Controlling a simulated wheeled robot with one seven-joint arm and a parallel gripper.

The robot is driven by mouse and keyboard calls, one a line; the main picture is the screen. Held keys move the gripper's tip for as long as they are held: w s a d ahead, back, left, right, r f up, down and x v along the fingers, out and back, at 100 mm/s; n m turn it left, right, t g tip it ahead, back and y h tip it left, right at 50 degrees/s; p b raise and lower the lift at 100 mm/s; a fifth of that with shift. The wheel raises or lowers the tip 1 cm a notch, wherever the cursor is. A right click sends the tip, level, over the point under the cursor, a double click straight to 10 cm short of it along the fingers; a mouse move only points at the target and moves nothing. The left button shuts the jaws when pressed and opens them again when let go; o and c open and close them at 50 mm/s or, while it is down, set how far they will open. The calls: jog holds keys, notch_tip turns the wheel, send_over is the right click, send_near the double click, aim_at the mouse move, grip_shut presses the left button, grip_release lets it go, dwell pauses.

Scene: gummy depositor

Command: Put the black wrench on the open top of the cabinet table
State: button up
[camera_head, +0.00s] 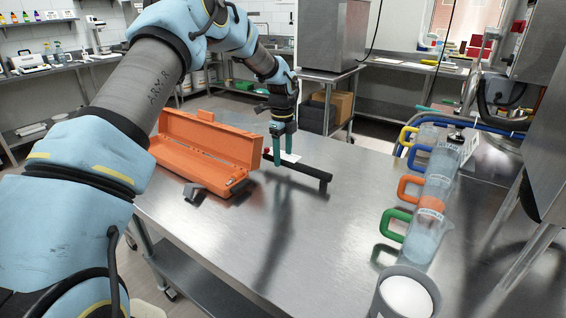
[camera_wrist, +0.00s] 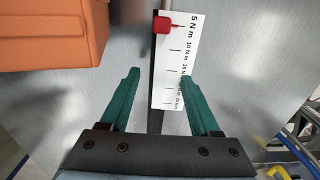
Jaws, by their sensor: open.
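The black wrench (camera_head: 305,171) lies on the steel worktable (camera_head: 330,235), right of the open orange case. In the wrist view it shows as a dark shaft (camera_wrist: 156,118) with a white scale plate marked in N m and a red pointer. My gripper (camera_head: 283,148) is open, pointing down at the wrench. In the wrist view its two green fingers (camera_wrist: 160,80) stand either side of the shaft, with gaps to both. I cannot tell their exact height over it. A steel cabinet (camera_head: 333,35) stands on a table at the back; I cannot tell whether this is the cabinet table.
The open orange case (camera_head: 203,145) is close left of my gripper, and shows in the wrist view (camera_wrist: 55,35). A small grey piece (camera_head: 194,193) lies before it. Several jugs with coloured handles (camera_head: 428,235) line the right side, with a white-filled container (camera_head: 405,296) in front.

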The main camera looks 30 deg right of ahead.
notch_tip(320, 180, up, 10)
jog(key=b, duration=0.2)
jog(key=shift+f, duration=0.15)
dwell(0.4)
